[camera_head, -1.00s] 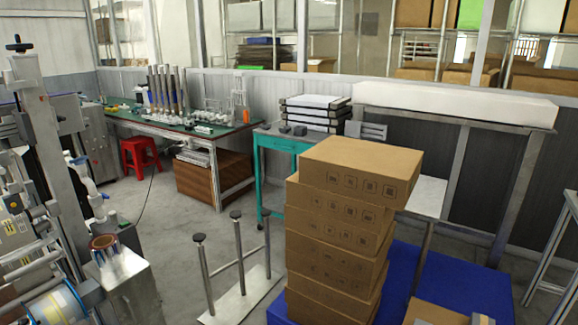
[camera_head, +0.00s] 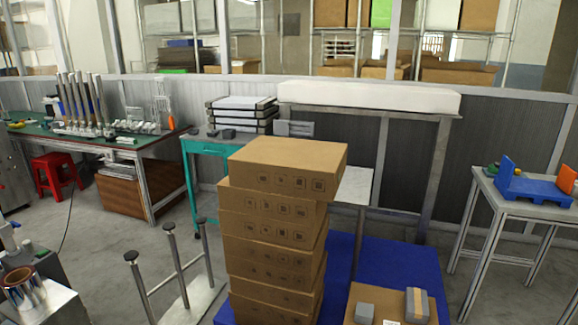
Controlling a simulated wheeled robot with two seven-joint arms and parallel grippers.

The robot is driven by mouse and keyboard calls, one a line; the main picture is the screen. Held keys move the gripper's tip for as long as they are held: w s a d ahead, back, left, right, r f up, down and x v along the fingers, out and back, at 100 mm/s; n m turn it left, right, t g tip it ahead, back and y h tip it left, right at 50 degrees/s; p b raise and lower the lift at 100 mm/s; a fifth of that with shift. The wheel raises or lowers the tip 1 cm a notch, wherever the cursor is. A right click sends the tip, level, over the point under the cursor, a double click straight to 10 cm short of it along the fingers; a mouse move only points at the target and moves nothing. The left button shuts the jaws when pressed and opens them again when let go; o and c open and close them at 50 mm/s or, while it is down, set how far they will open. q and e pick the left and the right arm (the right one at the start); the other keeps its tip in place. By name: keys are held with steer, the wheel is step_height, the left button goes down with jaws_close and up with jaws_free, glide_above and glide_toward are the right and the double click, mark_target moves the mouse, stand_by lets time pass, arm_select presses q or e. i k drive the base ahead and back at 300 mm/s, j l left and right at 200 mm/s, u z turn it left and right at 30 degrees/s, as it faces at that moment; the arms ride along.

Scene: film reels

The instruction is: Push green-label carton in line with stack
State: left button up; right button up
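A stack of brown cartons (camera_head: 272,232) stands on a blue pallet (camera_head: 340,255) in the middle. The top carton (camera_head: 288,168) sits offset from those below, its right end overhanging them. The cartons below are also slightly uneven. Dark printed symbols show on the facing sides; I see no green label on any carton. A lower carton (camera_head: 392,300) at the bottom edge, right of the stack, is cut off by the frame. A grey block (camera_head: 365,312) and a grey-and-tan block (camera_head: 417,304) are on it. Neither of my grippers is in view.
A metal stand with upright posts (camera_head: 183,292) is left of the stack. A teal table (camera_head: 205,148) and a frame with a long white roll (camera_head: 368,95) stand behind. A metal table (camera_head: 525,205) with a blue tray is at right. Grey floor is clear between pallet and table.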

mark_target(312, 170)
steer(key=i+l, duration=0.25)
steer(key=i+l+u, duration=0.1)
steer(key=l, duration=0.35)
steer(key=i+l, duration=0.35)
steer(key=i+l+u, duration=0.1)
steer(key=l, duration=0.25)
steer(key=i, duration=0.1)
